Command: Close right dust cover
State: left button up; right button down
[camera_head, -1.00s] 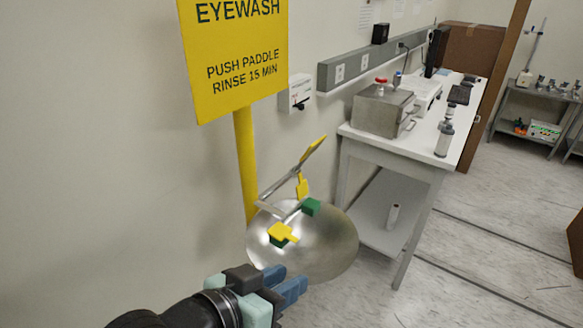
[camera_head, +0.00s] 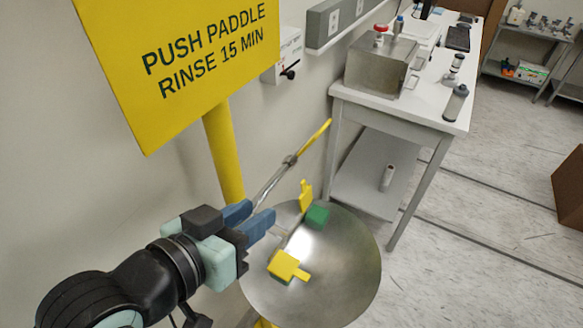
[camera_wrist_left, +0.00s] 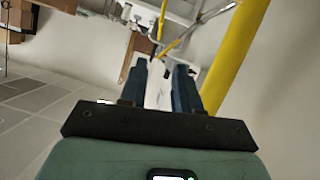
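The eyewash bowl (camera_head: 350,275) is a shiny metal dish in the head view. The right, farther green nozzle (camera_head: 317,217) is uncovered, and its yellow dust cover (camera_head: 306,197) stands upright beside it. The nearer yellow dust cover (camera_head: 287,266) lies flat, with its nozzle mostly hidden beneath. My left gripper (camera_head: 262,210) is at the bowl's left rim, left of the upright cover and apart from it. Its blue fingers are parted, and I see nothing held in the left wrist view (camera_wrist_left: 160,68). My right gripper is not in view.
A metal lever with a yellow paddle (camera_head: 315,142) rises behind the bowl, close to my left fingers. A yellow post (camera_head: 223,150) and sign (camera_head: 180,60) stand behind the gripper. A white table (camera_head: 430,115) is to the right. Open floor lies right of the bowl.

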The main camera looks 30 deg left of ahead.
aim_at(301, 185)
pick_arm(q)
jog(key=x, duration=1.3)
jog(key=shift+w+p, duration=0.1)
jog(key=shift+p, duration=0.3)
grip_shut()
dwell(0.7)
